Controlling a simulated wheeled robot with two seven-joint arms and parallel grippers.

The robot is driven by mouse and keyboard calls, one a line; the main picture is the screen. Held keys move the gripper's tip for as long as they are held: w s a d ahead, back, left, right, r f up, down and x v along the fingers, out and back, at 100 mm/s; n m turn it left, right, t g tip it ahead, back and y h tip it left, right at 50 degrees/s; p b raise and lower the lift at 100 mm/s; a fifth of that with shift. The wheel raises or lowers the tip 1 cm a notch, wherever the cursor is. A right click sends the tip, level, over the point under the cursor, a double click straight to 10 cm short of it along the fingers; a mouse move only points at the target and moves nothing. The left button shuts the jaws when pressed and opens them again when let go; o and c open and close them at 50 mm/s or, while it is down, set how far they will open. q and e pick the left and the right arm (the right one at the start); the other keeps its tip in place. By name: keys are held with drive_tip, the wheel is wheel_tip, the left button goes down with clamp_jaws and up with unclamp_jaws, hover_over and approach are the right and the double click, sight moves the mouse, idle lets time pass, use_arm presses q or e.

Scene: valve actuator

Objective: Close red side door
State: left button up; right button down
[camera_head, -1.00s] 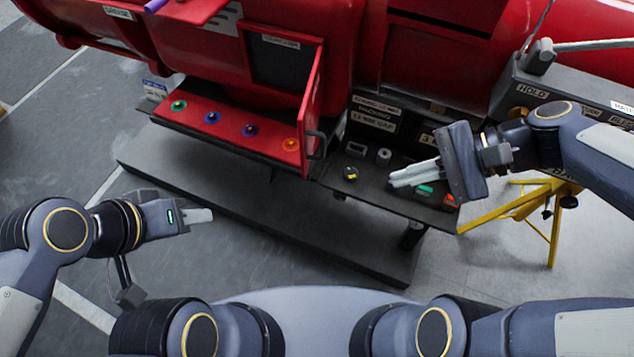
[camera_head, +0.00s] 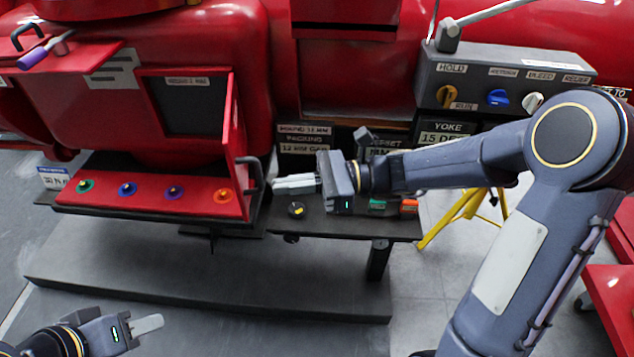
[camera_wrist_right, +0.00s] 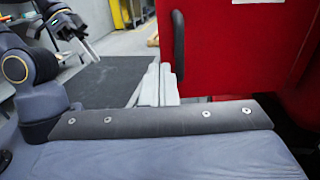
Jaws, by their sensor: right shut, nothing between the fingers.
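The red side door (camera_head: 232,135) stands open at the right end of the panel recess, seen nearly edge-on in the head view. Its black handle (camera_head: 252,168) faces right. My right gripper (camera_head: 278,186) is shut and empty, with its fingertips pointing left just right of the door and handle. In the right wrist view the shut fingers (camera_wrist_right: 156,86) appear beside the red door (camera_wrist_right: 230,55), below its dark handle (camera_wrist_right: 178,48). Whether they touch the door is unclear. My left gripper (camera_head: 150,325) is empty at lower left, away from the door; its finger gap is not clear.
A red ledge (camera_head: 150,192) with several coloured knobs lies left of the door. A dark shelf (camera_head: 340,222) with small parts lies under my right gripper. A grey valve box (camera_head: 505,88) and a yellow stand (camera_head: 455,215) are to the right.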

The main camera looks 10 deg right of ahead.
sight(258, 189)
drive_tip(key=shift+w+a, duration=0.2)
drive_tip(key=shift+a, duration=2.45)
